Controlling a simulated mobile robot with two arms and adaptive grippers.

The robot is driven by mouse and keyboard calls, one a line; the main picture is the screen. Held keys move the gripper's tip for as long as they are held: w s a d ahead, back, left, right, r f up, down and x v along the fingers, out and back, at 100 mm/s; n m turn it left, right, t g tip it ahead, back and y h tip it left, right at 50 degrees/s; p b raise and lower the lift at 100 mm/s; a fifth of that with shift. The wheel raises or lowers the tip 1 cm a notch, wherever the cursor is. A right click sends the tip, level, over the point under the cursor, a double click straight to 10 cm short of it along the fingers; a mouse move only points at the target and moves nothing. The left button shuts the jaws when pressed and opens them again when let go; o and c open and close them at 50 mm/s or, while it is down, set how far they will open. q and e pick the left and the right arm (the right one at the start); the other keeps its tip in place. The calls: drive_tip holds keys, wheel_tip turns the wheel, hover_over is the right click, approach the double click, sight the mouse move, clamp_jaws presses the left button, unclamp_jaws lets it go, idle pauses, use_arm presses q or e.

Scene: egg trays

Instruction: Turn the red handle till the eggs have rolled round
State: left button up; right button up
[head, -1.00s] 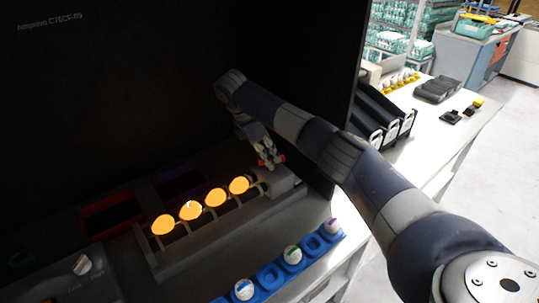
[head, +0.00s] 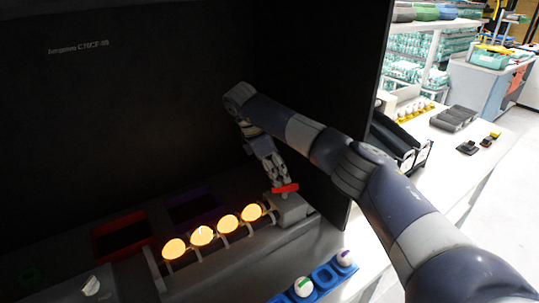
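Several eggs glow orange in a row on the grey roller rack (head: 205,262) inside the dark booth; one of them is the egg at the right end (head: 251,212). The red handle (head: 285,188) is a short bar above the grey block at the rack's right end. My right gripper (head: 279,179) reaches down from above, its fingertips right at the handle. The handle's full length shows below the fingers. Whether they grip it or stand just behind it is too small to tell. My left gripper is out of view.
A red-rimmed bin (head: 122,220) and a purple-rimmed bin (head: 196,194) sit behind the rack. A blue tray (head: 322,278) with marked white eggs lies in front. The booth's black side wall (head: 362,130) stands right of my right gripper.

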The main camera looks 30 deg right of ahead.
drive_tip(key=s+v, duration=0.1)
drive_tip(key=v, duration=0.6)
drive_tip(key=shift+w+r, duration=0.35)
drive_tip(key=shift+w, duration=0.1)
drive_tip(key=shift+a, duration=0.15)
